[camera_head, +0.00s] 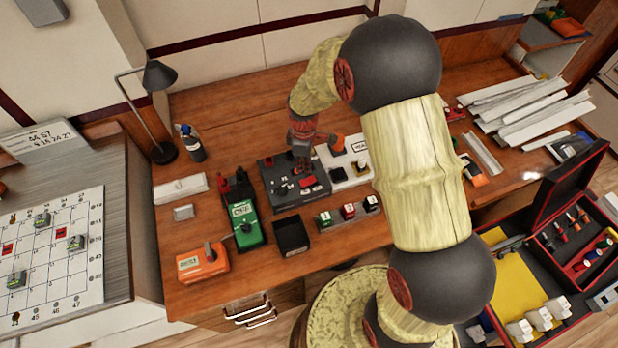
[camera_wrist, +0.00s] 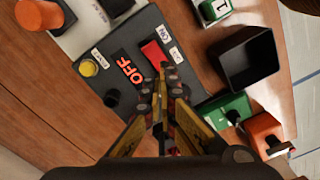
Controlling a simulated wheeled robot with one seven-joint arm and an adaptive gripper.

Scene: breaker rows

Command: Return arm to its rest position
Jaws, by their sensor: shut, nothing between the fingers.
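My gripper (camera_wrist: 160,95) is shut and empty in the wrist view. Its fingertips are over a dark panel box (camera_wrist: 110,60) with a red switch (camera_wrist: 155,54), a lit red OFF sign, an ON label, a yellow button and a black knob. I cannot tell whether the fingertips touch the panel. In the head view my arm (camera_head: 418,170) reaches over the desk. My gripper (camera_head: 301,150) points down at the back of the same panel box (camera_head: 287,196), and its fingertips are small and dark there.
A green box (camera_head: 244,222), an orange box (camera_head: 202,262) and a black open bin (camera_head: 291,237) stand left and in front of the panel. A lamp (camera_head: 160,76) and bottle (camera_head: 190,143) stand behind at left. White strips (camera_head: 530,108) lie at right.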

